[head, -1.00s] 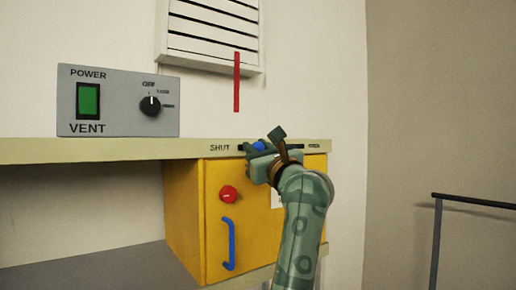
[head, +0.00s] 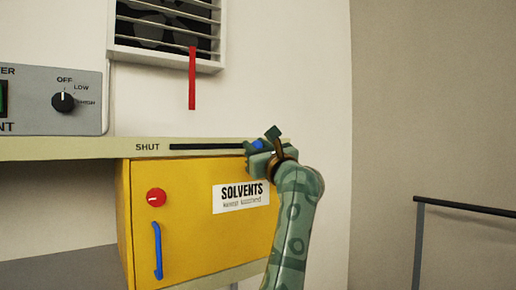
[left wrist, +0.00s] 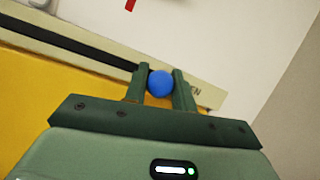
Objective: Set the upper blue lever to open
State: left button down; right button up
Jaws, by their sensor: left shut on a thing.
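The blue lever (head: 257,145) shows as a round blue knob at the right part of a dark slot (head: 205,147) in the shelf's front edge. My left gripper (head: 260,149) is shut on this knob. In the left wrist view the knob (left wrist: 160,84) sits between the two fingers (left wrist: 160,79), close to the slot's right end. The word SHUT is at the slot's left end. Of the label at the right end only "EN" shows in the left wrist view; my finger hides the rest. My right gripper is out of view.
Below the shelf (head: 60,149) is a yellow solvents cabinet (head: 200,235) with a red knob (head: 156,197) and a blue handle (head: 157,250). A grey control box (head: 85,95) stands on the shelf. Above is a slatted vent (head: 165,35) with a red strip (head: 192,78). A dark rail (head: 465,207) stands right.

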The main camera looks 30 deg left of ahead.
pick_arm(q)
jog(key=c, duration=1.1)
grip_release()
jog(key=shift+w+d, duration=0.1)
jog(key=shift+c, duration=0.2)
jog(key=shift+w, duration=0.2)
jog(key=b+v, duration=0.6)
jog(key=v, duration=1)
jog(key=shift+d+b, duration=0.2)
jog(key=shift+b, duration=0.15)
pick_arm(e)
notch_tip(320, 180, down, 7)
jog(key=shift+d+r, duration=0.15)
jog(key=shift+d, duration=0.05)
pick_arm(q)
jog(key=shift+f, duration=0.1)
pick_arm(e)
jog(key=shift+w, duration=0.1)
